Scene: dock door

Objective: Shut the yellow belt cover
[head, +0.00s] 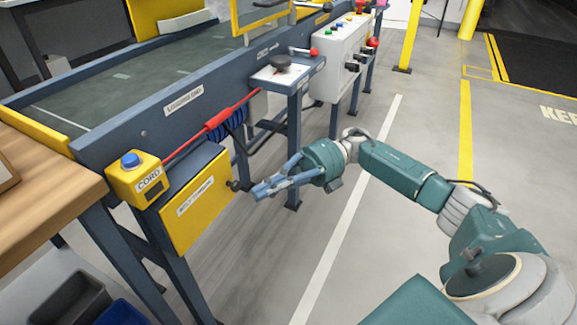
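The yellow belt cover (195,206) is a flat panel with a white label, low on the near side of the blue-grey conveyor frame. It seems to stand swung out from the frame, with dark space and a blue coiled part (233,122) beyond its far edge. A small dark knob (234,186) sits at that edge. My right gripper (258,191) is just right of the knob, pointing left at it, with a small gap between in the picture. Its fingers come together at the tips and hold nothing visible. My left gripper is out of view.
A yellow box with a blue button (134,178) and a red pull cord (208,127) sit above the cover. A small stand (288,75) and a white control box (340,60) stand beyond. A wooden table (45,195) is at left. The floor at right is clear.

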